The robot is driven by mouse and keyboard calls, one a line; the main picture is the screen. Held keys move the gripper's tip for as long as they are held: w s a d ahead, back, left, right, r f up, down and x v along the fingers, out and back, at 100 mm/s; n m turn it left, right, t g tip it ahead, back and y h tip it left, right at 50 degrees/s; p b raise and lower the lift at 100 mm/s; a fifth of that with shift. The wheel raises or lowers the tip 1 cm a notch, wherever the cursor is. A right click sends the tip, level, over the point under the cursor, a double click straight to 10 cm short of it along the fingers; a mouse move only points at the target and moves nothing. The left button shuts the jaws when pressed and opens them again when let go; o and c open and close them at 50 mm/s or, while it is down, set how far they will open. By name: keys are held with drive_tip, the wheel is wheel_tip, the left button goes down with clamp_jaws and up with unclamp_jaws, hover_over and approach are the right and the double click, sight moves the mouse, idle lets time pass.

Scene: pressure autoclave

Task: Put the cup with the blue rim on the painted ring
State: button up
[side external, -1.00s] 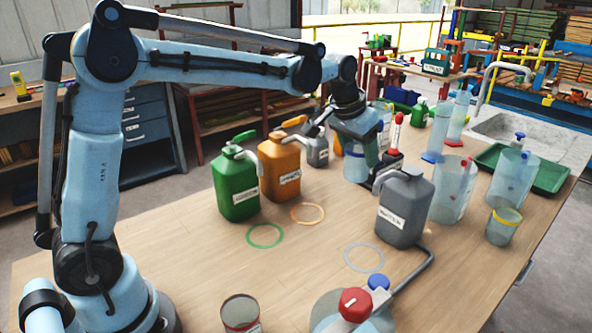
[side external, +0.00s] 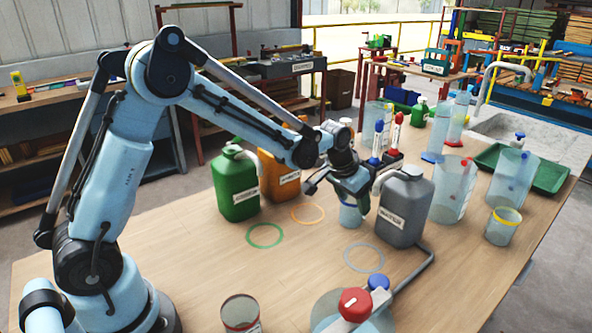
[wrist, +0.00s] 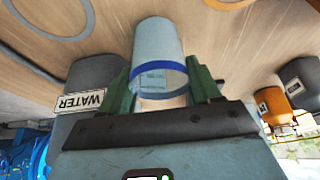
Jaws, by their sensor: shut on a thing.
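The cup with the blue rim (wrist: 159,45) is pale, translucent blue, with its blue rim turned toward the wrist camera. My gripper (wrist: 162,88) is shut on it, a green finger on either side near the rim. In the side view the cup (side external: 350,214) hangs under my gripper (side external: 351,196), just left of the grey jug; I cannot tell if its base touches the table. Three painted rings lie empty on the table: green (side external: 265,247), orange (side external: 308,224) and grey-blue (side external: 345,257). The grey-blue ring (wrist: 52,36) also shows at the wrist view's upper left.
The grey water jug (side external: 404,210) stands close to the right of my gripper. A green jug (side external: 235,190) and an orange jug (side external: 279,180) stand behind the rings. A clear vessel with a red cap (side external: 355,303) is at the front. Table around the rings is clear.

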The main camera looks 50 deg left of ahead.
drive_tip(key=shift+f, duration=0.1)
drive_tip(key=o, duration=0.7)
drive_tip(key=shift+o, duration=0.2)
drive_tip(key=v, duration=1.2)
drive_tip(key=s+t, duration=0.2)
drive_tip(key=s, duration=1.4)
drive_tip(key=shift+s+f, duration=0.3)
drive_tip(key=shift+s, duration=0.05)
drive_tip(key=shift+s+f+t, duration=0.3)
drive_tip(key=shift+s, duration=0.05)
